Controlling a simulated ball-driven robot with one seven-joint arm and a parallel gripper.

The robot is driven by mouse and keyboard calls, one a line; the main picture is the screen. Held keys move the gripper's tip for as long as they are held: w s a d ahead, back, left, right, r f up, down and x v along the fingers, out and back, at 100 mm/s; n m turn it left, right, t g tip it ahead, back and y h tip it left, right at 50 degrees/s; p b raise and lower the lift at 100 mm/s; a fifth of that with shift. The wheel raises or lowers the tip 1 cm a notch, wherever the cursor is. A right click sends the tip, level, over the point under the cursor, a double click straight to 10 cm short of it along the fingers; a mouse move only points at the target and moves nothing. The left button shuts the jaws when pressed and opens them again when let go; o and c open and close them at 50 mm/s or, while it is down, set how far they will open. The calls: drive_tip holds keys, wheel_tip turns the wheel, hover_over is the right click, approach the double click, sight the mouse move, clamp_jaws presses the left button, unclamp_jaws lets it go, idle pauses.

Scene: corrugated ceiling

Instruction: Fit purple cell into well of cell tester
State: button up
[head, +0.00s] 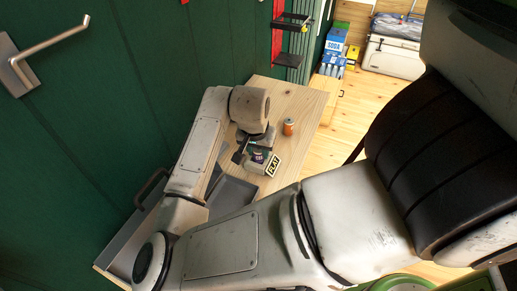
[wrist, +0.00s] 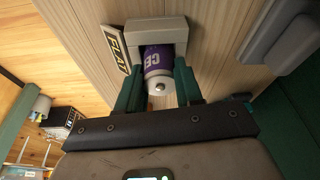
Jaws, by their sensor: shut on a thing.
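The purple cell (wrist: 158,58) has white letters and a silver end with a small knob, which faces my wrist camera. My gripper (wrist: 157,86) is shut on it, one green finger on each side. The cell tester (wrist: 148,26) is a pale grey block with a "FLAT" sign (wrist: 116,47) on its left. The cell's far part lies between the tester's walls; its seating at the far end is hidden. In the head view the tester (head: 256,167) stands on the wooden table, with my gripper (head: 254,152) over it and little of the cell showing.
An orange cell (head: 289,128) stands upright on the table (head: 300,100) behind the tester. The table's far end is clear. Boxes and a cooler (head: 392,57) stand beyond.

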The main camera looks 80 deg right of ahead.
drive_tip(key=shift+f, duration=0.1)
drive_tip(key=o, duration=1.1)
drive_tip(key=v, duration=1.2)
